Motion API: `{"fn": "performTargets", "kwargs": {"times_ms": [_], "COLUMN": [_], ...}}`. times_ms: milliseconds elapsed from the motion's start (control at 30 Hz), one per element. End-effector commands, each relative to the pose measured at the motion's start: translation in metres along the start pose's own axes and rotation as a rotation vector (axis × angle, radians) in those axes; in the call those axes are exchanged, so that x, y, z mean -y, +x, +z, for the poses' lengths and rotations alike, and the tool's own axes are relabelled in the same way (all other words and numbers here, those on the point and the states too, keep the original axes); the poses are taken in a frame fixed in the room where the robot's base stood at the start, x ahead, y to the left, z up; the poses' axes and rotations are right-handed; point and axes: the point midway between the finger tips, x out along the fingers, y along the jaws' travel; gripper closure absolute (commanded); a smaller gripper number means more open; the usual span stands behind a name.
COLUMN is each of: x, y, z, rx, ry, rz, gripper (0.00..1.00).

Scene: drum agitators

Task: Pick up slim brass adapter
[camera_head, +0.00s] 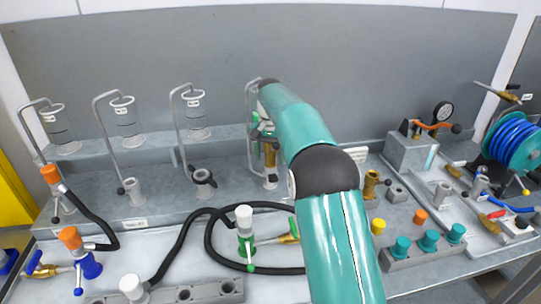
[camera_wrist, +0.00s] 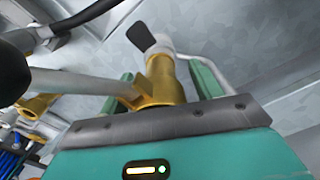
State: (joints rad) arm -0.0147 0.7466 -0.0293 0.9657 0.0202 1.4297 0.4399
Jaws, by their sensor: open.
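A slim brass piece (camera_head: 270,155), which I take for the brass adapter, stands upright on the back shelf at a bent-pipe station, partly hidden by my arm. In the wrist view a brass fitting (camera_wrist: 163,80) with a side branch sits between the two teal fingers of my gripper (camera_wrist: 160,85). My gripper (camera_head: 264,135) is open around this fitting; whether a finger touches it I cannot tell. A shorter, thicker brass fitting (camera_head: 371,184) stands to the right of my arm.
Bent-pipe stations with clear cylinders (camera_head: 125,115) line the shelf on the left. A black hose (camera_head: 210,235) loops across the front bench. Teal-capped fittings (camera_head: 428,241) stand at right front. A blue hose reel (camera_head: 513,145) is at far right.

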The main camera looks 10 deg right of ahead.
Motion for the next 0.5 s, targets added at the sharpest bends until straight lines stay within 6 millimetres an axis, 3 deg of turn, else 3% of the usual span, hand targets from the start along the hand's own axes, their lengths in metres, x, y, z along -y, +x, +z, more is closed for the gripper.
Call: {"fn": "performTargets", "kwargs": {"times_ms": [100, 367, 400, 500], "x": [-0.0001, -0.0001, 0.0000, 0.0000], "y": [-0.0003, -0.0005, -0.0010, -0.0010], "z": [-0.0001, -0.0001, -0.0002, -0.0002], "rx": [0.000, 0.000, -0.001, -0.001], "ry": [0.000, 0.000, 0.000, 0.000], "rz": [0.000, 0.000, 0.000, 0.000], "gripper": [0.36, 0.85, 0.89, 0.89]}}
